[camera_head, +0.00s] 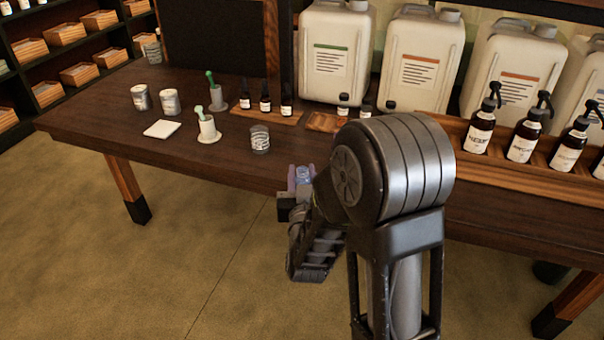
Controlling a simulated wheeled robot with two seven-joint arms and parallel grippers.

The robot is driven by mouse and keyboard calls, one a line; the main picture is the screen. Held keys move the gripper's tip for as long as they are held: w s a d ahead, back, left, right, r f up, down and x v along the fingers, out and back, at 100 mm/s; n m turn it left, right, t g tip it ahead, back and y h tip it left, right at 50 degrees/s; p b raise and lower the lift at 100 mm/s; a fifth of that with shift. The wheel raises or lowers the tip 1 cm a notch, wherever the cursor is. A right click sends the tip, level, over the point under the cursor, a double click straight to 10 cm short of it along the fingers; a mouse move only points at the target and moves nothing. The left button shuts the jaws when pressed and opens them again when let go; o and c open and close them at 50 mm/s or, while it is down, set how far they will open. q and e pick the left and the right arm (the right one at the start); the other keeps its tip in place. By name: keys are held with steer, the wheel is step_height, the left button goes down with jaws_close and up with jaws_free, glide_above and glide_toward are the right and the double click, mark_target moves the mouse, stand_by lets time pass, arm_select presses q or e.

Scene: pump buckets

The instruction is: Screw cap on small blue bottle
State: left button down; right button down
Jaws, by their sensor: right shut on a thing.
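A small blue bottle (303,173) sits between the fingers of my right gripper (300,183), which is shut on it. The bottle is held in front of the table's front edge, at the middle of the head view. Its top faces up toward me and its lower part is hidden by the gripper. I cannot tell whether a cap is on it. My right arm comes in from the lower right and covers part of the table. My left gripper is not in view.
The dark wooden table (100,115) carries a glass (260,140), mortars with green pestles (208,128), tins (170,101), a white pad (162,129) and small dark bottles (265,103). Large white canisters (333,60) stand behind. Pump bottles (524,139) stand at right. Floor in front is clear.

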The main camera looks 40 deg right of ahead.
steer(key=c, duration=1.6)
jaws_free()
jaws_close()
